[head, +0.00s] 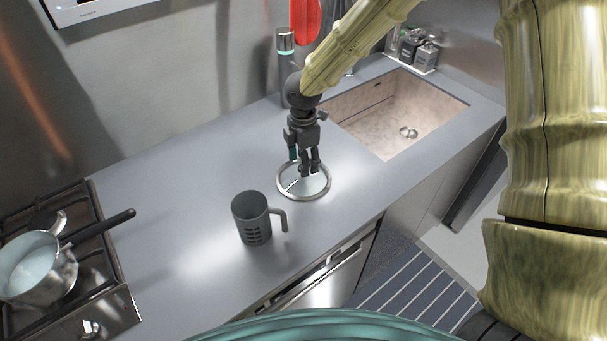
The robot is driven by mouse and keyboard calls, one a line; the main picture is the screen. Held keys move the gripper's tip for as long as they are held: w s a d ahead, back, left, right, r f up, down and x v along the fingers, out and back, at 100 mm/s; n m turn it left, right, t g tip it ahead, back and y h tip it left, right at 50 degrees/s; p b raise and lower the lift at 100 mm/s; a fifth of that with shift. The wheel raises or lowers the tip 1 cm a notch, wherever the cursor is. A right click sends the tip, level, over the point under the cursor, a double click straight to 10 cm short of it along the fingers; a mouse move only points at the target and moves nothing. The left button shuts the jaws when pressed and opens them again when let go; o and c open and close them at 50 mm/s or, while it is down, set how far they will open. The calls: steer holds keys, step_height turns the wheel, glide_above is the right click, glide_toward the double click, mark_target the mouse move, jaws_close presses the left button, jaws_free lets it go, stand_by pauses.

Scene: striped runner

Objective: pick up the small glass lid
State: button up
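The small glass lid (287,192) lies on the grey counter, seen in the head view as a clear disc with a metallic rim. My gripper (309,171) points down directly over the lid, with its dark fingertips at or just above the lid's middle. The fingers cover the middle of the lid, so any knob there is hidden. I cannot tell whether the fingers touch the lid or how far apart they are.
A dark grey mug (252,220) stands close to the lid's lower left, its handle towards the lid. A sink (385,115) opens behind right. A pot (38,268) sits on the stove at left. A bottle (286,62) stands by the wall. The counter left of the lid is clear.

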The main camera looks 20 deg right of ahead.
steer(key=shift+d+f+p, duration=0.1)
steer(key=shift+f+p, duration=0.4)
steer(key=shift+f, duration=1.1)
jaws_close()
